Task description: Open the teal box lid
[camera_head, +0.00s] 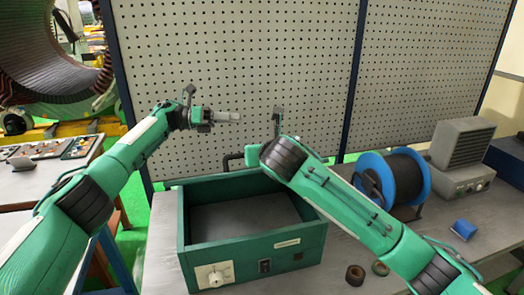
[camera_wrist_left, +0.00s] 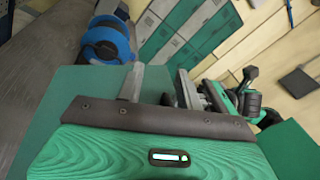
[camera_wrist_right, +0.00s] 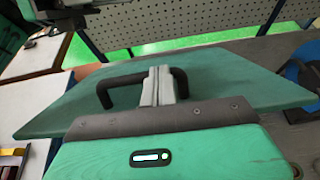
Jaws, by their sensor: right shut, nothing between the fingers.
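The teal box (camera_head: 222,260) stands on the grey table with its top open and grey interior showing. In the right wrist view the teal lid (camera_wrist_right: 225,75) is a flat panel with a black handle (camera_wrist_right: 105,92). The handle also shows just behind the box's back edge (camera_head: 232,160).
A perforated board (camera_head: 240,70) stands behind the table. A blue spool with dark wire (camera_head: 395,178) and a grey machine (camera_head: 462,150) are to the right. Two small rings (camera_head: 356,274) and a blue block (camera_head: 464,229) lie at the front right.

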